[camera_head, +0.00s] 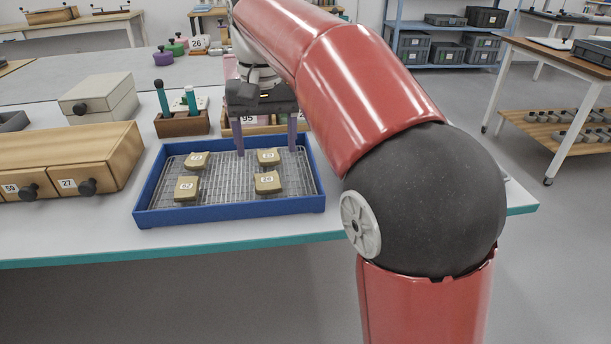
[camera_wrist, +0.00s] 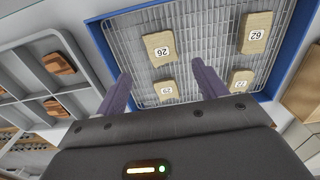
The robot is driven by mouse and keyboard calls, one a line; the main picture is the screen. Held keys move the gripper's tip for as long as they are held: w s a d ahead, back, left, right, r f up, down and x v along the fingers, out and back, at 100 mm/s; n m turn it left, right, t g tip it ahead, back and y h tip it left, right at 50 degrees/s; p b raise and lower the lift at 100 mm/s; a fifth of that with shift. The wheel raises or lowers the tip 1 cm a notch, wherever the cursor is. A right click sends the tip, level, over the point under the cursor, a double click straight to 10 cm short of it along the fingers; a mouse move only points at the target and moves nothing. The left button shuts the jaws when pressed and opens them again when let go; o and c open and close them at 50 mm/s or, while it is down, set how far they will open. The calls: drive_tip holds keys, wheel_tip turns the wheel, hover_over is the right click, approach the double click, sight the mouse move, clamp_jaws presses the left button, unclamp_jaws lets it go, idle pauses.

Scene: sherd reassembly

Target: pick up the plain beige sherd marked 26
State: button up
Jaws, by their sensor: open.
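The plain beige sherd marked 26 (camera_head: 268,183) lies on the wire rack in the blue tray (camera_head: 230,211), at the near right. It also shows in the wrist view (camera_wrist: 160,46), just beyond the fingertips. My gripper (camera_head: 267,150) is open and empty above the far part of the tray, its two purple fingers pointing down. In the wrist view my gripper (camera_wrist: 161,70) has its fingers spread to either side, with the sherd's line running between them. Nothing touches the sherd.
Three similar sherds share the rack: one marked 62 (camera_head: 187,189) at near left, and two at the far side (camera_head: 198,160) (camera_head: 268,157). A wooden drawer cabinet (camera_head: 88,150) stands left. A wooden holder (camera_head: 182,124) with teal-handled tools stands behind the tray.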

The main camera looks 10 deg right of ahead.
sight(267, 178)
drive_tip(key=shift+w+f, duration=0.15)
drive_tip(key=shift+f, duration=0.1)
drive_tip(key=f, duration=0.2)
drive_tip(key=f+b, duration=0.1)
drive_tip(key=f, duration=0.4)
drive_tip(key=shift+a+f, duration=0.15)
drive_tip(key=shift+a, duration=0.1)
drive_tip(key=c, duration=1.1)
